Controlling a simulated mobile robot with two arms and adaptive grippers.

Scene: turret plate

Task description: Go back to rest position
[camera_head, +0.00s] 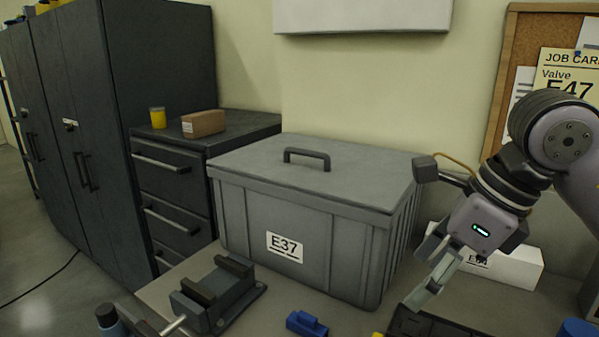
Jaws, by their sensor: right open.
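My right gripper (432,285) comes in from the right, pointing down and to the left. It is open, and I see nothing held in it. Its tips are just above a black tray or plate (440,326) at the bottom edge, to the right of the grey bin. Part of that black thing is cut off by the frame. My left gripper is not in view.
A lidded grey bin labelled E37 (235,215) fills the middle of the bench. A vise (215,295) and a blue block (306,324) are in front. A white labelled box (515,268) lies behind my right gripper. Dark drawers (175,185) stand left.

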